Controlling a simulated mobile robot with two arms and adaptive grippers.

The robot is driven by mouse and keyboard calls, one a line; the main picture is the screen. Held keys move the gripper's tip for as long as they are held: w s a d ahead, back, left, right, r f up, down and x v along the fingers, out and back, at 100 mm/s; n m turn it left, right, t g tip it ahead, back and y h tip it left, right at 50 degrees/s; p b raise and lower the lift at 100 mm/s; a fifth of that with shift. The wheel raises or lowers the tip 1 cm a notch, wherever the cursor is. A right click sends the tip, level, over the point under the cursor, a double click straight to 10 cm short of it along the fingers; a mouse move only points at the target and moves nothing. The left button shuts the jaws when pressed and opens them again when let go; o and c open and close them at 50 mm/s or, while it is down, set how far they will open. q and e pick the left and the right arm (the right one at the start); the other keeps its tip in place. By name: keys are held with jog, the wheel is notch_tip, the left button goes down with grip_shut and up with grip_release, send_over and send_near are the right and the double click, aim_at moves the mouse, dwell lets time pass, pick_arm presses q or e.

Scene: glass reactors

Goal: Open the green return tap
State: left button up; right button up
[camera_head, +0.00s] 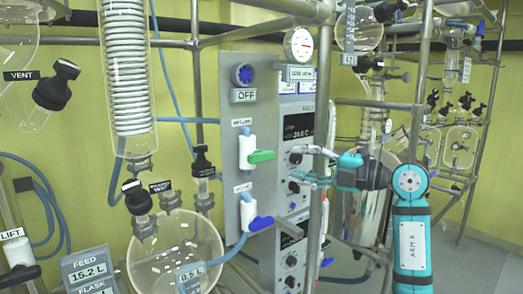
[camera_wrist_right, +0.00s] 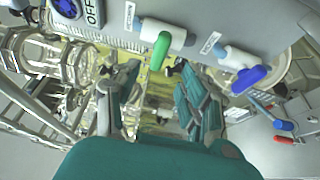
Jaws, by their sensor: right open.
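The green tap handle (camera_head: 262,156) sticks out to the right from a white valve body (camera_head: 245,147) on the grey panel. It also shows in the right wrist view (camera_wrist_right: 160,50), just beyond the fingertips. My right gripper (camera_head: 303,165) is open and empty, to the right of the green handle, with its fingers pointing left towards the panel. In the wrist view, the two fingers (camera_wrist_right: 157,72) are spread apart, and the green handle appears above the gap between them. No contact shows. My left gripper is not in view.
A similar tap with a blue handle (camera_head: 260,223) sits below the green one. Above are a blue knob (camera_head: 243,74) and an OFF sign (camera_head: 243,95). A metal post (camera_head: 318,130) stands by my right gripper. Glass vessels (camera_head: 172,250) and hoses fill the left.

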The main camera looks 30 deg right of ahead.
aim_at(266, 158)
jog(key=p+x, duration=0.3)
jog(key=x, duration=0.7)
jog(key=shift+w+a, duration=0.1)
jog(key=shift+w, duration=0.1)
grip_shut()
